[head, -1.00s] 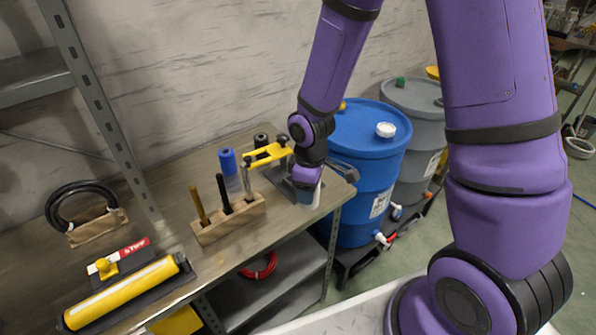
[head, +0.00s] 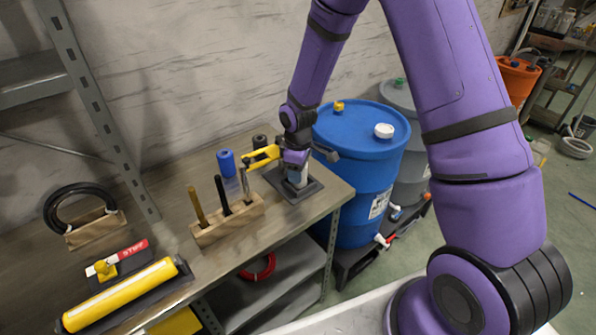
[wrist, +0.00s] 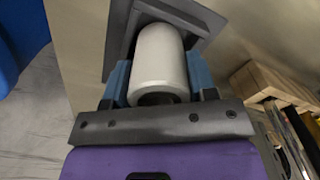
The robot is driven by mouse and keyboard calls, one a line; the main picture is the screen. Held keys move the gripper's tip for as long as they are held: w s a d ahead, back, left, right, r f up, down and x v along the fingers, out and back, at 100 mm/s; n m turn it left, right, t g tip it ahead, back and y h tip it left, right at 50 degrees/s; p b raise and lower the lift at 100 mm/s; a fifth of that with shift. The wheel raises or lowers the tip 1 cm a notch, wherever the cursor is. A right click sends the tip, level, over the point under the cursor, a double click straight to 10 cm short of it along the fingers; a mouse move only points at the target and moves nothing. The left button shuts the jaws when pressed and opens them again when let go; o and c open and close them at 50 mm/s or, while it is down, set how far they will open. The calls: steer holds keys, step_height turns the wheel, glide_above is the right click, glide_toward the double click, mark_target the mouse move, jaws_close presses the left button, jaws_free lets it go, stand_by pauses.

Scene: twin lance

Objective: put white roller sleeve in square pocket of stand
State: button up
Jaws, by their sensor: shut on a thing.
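The white roller sleeve (wrist: 160,62) is held between the blue-padded fingers of my gripper (wrist: 158,85) in the wrist view. Its far end is at the square pocket of the dark grey stand (wrist: 192,17); the pocket wall shows around that end, but how deep the sleeve sits I cannot tell. In the head view my gripper (head: 297,172) is over the stand (head: 312,187) near the bench's right end. The sleeve there is mostly hidden by my gripper and looks about upright.
A yellow clamp-like piece (head: 262,157) stands close left of my gripper. A wooden block (head: 228,220) holds several upright tools. A blue cylinder (head: 226,163) and a black cylinder (head: 260,143) stand behind. A blue drum (head: 365,150) is beyond the bench's right edge.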

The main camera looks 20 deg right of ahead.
steer(key=shift+f, duration=0.2)
steer(key=shift+f, duration=0.15)
steer(key=o, duration=1)
steer(key=s+d+r+m+t, duration=0.1)
steer(key=s+r, duration=0.1)
steer(key=r, duration=0.9)
steer(key=s+d+r+m, duration=0.1)
steer(key=s+r, duration=0.2)
steer(key=r, duration=0.8)
steer(key=shift+s+d+r+m+t, duration=0.8)
steer(key=shift+s+r+m, duration=0.6)
steer(key=shift+s+r, duration=1.95)
steer(key=shift+s+d+r+m+t, duration=0.75)
steer(key=shift+s+r+m, duration=0.85)
steer(key=shift+s, duration=3.25)
steer(key=shift+s+d+r+m+t, duration=0.55)
steer(key=shift+s+d+r+m, duration=0.55)
steer(key=shift+s+r, duration=2.35)
